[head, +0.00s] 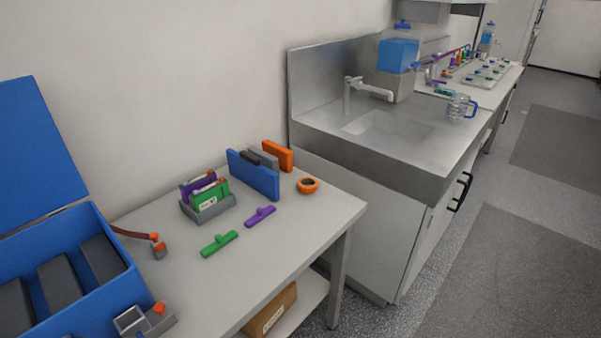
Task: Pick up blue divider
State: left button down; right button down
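The blue divider (253,176) is a flat upright panel standing on its long edge on the light table (300,226). It stands in front of a grey panel (263,158) and an orange panel (278,154), with a small dark piece (249,158) at its top edge. Its front face is clear to view; its back is mostly hidden. Neither of my grippers shows in this view, and nothing is seen touching the divider.
A grey holder (209,208) with green and purple pieces stands left of the divider. An open blue case (62,265) fills the left. A steel sink (390,128) adjoins right.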

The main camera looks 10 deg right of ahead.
aim_at(245, 167)
jog(key=i+l, duration=0.2)
jog(key=l, duration=0.15)
jog(key=i+l+u, duration=0.1)
jog(key=i+l, duration=0.3)
jog(key=l, duration=0.25)
jog(key=u, duration=0.05)
